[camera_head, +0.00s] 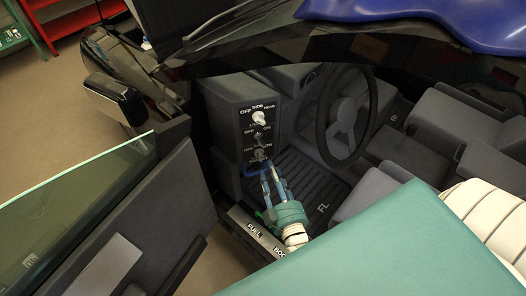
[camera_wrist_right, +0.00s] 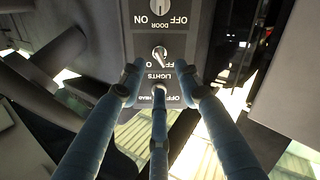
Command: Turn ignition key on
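A dark control panel (camera_head: 246,138) stands left of the steering wheel, with a lights switch (camera_head: 259,118) marked OFF, SIDE and HEAD at the top. Below it are a middle switch (camera_head: 259,136) and a lower switch (camera_head: 260,155), each marked OFF and ON. I cannot tell for certain which is the ignition key. My right gripper (camera_head: 263,170) is in front of the panel's lower part. In the right wrist view its fingers (camera_wrist_right: 161,78) are spread with nothing between them; the panel appears upside down, with the middle switch (camera_wrist_right: 160,53) just beyond the fingertips. My left gripper is out of view.
The steering wheel (camera_head: 347,115) is close to the right of the panel. The open car door (camera_head: 130,215) is on the left and the sill (camera_head: 254,231) is below my gripper. Seats (camera_head: 390,190) stand at the right. A blue cloth (camera_head: 440,22) lies on top.

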